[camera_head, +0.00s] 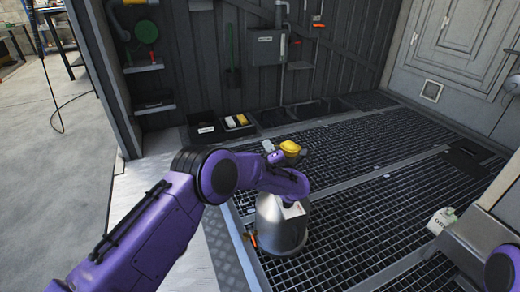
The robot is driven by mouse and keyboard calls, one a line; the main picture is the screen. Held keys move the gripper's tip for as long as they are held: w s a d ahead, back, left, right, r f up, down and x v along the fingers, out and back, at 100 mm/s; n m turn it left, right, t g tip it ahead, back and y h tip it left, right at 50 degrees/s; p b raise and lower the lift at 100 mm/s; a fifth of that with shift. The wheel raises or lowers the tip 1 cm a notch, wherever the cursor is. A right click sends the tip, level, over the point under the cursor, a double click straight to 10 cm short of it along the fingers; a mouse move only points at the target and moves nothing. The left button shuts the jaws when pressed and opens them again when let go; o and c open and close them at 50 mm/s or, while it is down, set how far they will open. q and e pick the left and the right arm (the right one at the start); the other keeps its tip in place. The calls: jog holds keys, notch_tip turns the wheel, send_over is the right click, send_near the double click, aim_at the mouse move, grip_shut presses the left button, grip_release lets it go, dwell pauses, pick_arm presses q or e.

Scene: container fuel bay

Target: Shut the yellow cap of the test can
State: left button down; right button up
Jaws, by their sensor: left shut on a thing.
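The test can is a silver metal can (280,232) standing on the floor grating, with a white label on its upper side. My left arm crosses in front of it and hides its top. The yellow cap (290,148) shows just beyond my left wrist, and it looks raised. My left gripper (279,157) is at the cap and shut on it, though its fingers are mostly hidden by my arm. The joint between cap and can is hidden. My right gripper is not in view; only a piece of my right arm shows at the lower right corner.
Black bins (205,131) stand by the back wall, one holding yellow and white items. A white labelled container (441,220) stands at the right beside a grey metal surface. A small orange item (252,239) is left of the can. The grating (365,215) right of the can is clear.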

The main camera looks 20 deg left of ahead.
pick_arm(q)
jog(key=shift+d+f+n+b, duration=0.1)
jog(key=shift+f+n+b, duration=0.2)
jog(key=shift+f+b, duration=0.4)
jog(key=shift+f, duration=0.2)
jog(key=c, duration=1.2)
grip_release()
jog(key=shift+d, duration=0.15)
jog(key=p+v, duration=0.3)
jog(key=v, duration=0.7)
jog(key=shift+s, duration=0.3)
